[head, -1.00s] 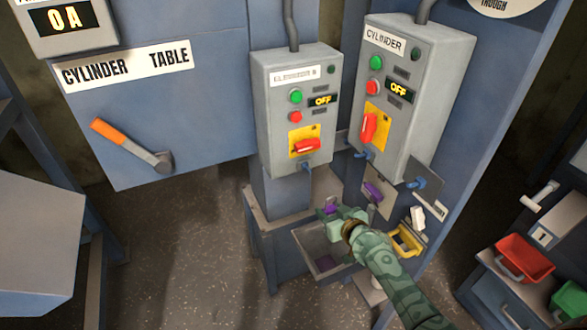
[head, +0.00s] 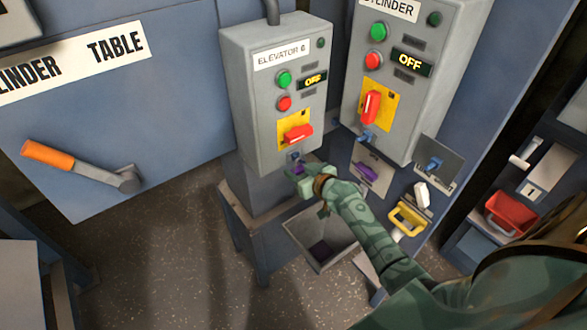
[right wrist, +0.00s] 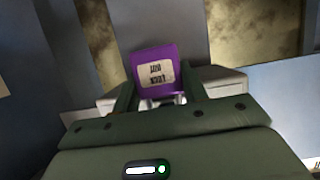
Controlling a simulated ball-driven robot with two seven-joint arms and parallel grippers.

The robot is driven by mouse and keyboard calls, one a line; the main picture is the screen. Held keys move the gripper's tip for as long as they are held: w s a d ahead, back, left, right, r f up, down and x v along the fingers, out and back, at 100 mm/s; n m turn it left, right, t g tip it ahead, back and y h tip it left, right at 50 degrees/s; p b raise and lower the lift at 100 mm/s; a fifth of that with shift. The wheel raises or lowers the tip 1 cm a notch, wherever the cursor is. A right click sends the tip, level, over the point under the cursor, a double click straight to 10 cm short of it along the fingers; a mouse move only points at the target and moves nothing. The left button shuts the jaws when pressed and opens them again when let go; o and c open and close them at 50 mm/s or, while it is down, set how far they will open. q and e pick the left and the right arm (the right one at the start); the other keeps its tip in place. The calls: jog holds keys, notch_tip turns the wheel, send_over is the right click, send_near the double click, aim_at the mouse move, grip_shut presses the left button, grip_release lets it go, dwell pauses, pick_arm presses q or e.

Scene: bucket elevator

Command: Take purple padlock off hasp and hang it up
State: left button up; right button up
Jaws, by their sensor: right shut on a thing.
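My right gripper (head: 300,174) is shut on a purple padlock (right wrist: 155,72) with a white label, which stands up between the fingers in the right wrist view. In the head view, only a bit of this padlock (head: 297,170) shows. The gripper is just below the grey elevator box, at its blue hasp (head: 293,157). I cannot tell whether the shackle touches or passes through the hasp. Another purple item (head: 366,172) is on a grey plate under the cylinder box, to the right. My left gripper is not in view.
The elevator box (head: 275,95) and cylinder box (head: 400,75) both read OFF. An open bin (head: 318,228) below my gripper has something purple inside. A yellow-handled item (head: 408,218) and red bin (head: 510,212) are at right. An orange-handled lever (head: 85,168) is at left.

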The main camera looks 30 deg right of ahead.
jog(key=shift+s+a+r, duration=0.1)
jog(key=shift+s+r, duration=0.05)
jog(key=shift+s, duration=0.05)
jog(key=o, duration=1)
jog(key=shift+w+f, duration=0.25)
jog(key=shift+f, duration=0.05)
jog(key=shift+c, duration=0.2)
jog(key=o, duration=0.4)
jog(key=shift+w+d+f, duration=0.1)
jog(key=shift+w+d, duration=0.1)
jog(key=shift+c, duration=0.2)
jog(key=shift+s+a+r, duration=0.1)
jog(key=shift+s+r, duration=0.05)
jog(key=shift+r, duration=0.05)
jog(key=shift+s, duration=0.3)
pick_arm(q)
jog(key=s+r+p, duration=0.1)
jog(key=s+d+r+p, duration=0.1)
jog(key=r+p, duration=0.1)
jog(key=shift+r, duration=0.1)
pick_arm(e)
jog(key=v, duration=1.6)
